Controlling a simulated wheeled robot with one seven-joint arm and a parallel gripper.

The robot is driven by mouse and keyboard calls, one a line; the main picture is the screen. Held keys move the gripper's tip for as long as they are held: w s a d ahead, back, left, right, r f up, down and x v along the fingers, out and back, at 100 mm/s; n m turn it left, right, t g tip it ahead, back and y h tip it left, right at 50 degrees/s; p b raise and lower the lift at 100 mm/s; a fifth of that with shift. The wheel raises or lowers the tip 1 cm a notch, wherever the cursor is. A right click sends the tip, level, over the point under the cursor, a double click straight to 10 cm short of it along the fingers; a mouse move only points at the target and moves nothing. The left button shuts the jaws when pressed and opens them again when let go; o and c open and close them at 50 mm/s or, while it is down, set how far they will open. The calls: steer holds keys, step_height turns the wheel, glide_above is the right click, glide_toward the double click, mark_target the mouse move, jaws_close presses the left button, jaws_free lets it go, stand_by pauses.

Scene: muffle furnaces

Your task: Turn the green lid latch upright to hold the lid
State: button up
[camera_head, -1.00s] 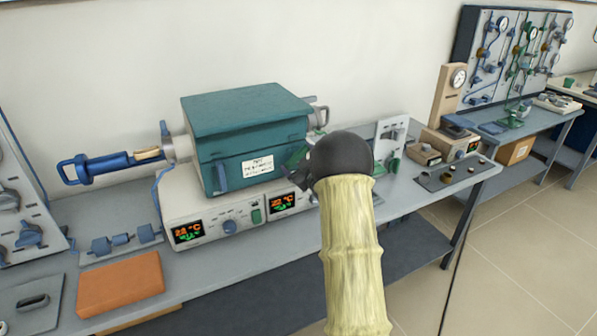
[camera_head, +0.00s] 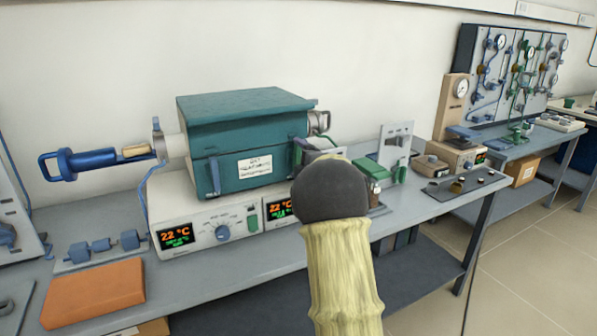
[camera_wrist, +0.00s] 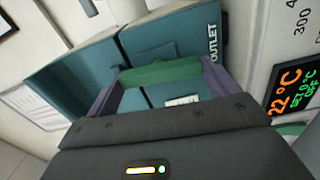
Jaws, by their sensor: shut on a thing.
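The teal furnace (camera_head: 250,135) stands on a white control unit, its lid (camera_head: 245,103) lying over the body. A blue latch (camera_head: 214,178) stands upright at the left of its front. My gripper (camera_wrist: 160,88) is at the right end of the furnace front. In the wrist view its two purple fingers are on either side of the green lid latch (camera_wrist: 160,73), a green bar held between them against the teal furnace wall. In the head view my dark wrist hides most of the fingers and the latch, so the latch's exact angle is unclear there.
A blue-handled rod (camera_head: 90,163) sticks out left of the furnace. An orange block (camera_head: 95,298) and blue fittings (camera_head: 100,246) lie on the grey bench at left. A grey upright panel (camera_head: 395,142) and green parts stand right of my wrist.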

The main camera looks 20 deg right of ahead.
steer(key=shift+f+n+b, duration=0.1)
steer(key=shift+n+b, duration=0.35)
steer(key=shift+n, duration=0.05)
steer(key=o, duration=0.8)
steer(key=shift+a, duration=0.1)
steer(key=shift+s, duration=0.1)
steer(key=s, duration=1.7)
steer(key=shift+d, duration=0.35)
steer(key=shift+s, duration=0.1)
